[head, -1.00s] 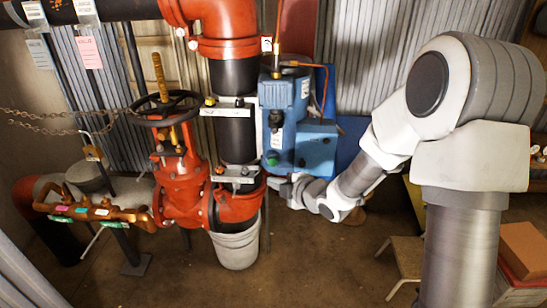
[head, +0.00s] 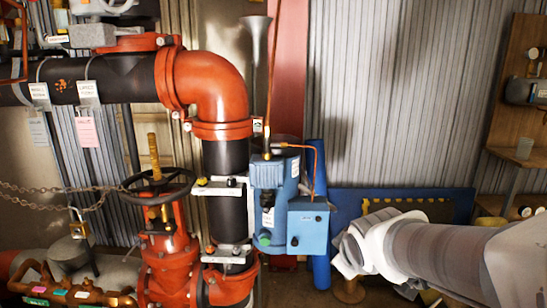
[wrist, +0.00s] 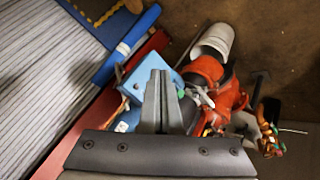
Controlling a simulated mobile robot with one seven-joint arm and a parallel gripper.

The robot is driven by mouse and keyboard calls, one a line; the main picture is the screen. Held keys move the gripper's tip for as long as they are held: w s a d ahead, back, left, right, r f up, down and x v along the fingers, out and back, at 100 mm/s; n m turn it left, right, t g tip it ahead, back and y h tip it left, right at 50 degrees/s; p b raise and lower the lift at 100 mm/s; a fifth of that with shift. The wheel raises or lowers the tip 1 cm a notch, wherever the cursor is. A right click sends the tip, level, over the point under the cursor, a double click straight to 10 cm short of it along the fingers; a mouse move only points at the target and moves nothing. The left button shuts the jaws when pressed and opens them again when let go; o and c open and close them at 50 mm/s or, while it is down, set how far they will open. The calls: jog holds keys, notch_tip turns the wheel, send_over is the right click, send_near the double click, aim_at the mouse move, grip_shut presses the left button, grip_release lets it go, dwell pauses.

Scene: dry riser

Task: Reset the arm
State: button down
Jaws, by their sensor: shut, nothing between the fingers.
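My gripper (wrist: 160,88) shows in the wrist view with its two grey fingers together and nothing between them. Behind the fingers is the blue box-shaped device (wrist: 137,80), partly hidden by them; I cannot tell the gap. In the head view my arm (head: 425,250) reaches in from the right edge, and the gripper itself is not clearly visible. The blue device (head: 278,200) is fixed beside the black vertical pipe (head: 224,218), left of my arm.
A red valve (head: 168,255) with a dark handwheel (head: 157,190) stands left of the pipe. A chain (head: 60,190) hangs there. Wooden shelves (head: 516,120) stand at the right.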

jog(key=s+r+m+g, duration=0.25)
jog(key=s+m, duration=0.55)
jog(key=s, duration=0.8)
notch_tip(320, 180, up, 15)
jog(key=s+p, duration=0.1)
jog(key=p, duration=1.4)
jog(key=shift+y, duration=0.4)
jog(key=shift+s+d+g, duration=0.1)
jog(key=shift+d+g, duration=0.15)
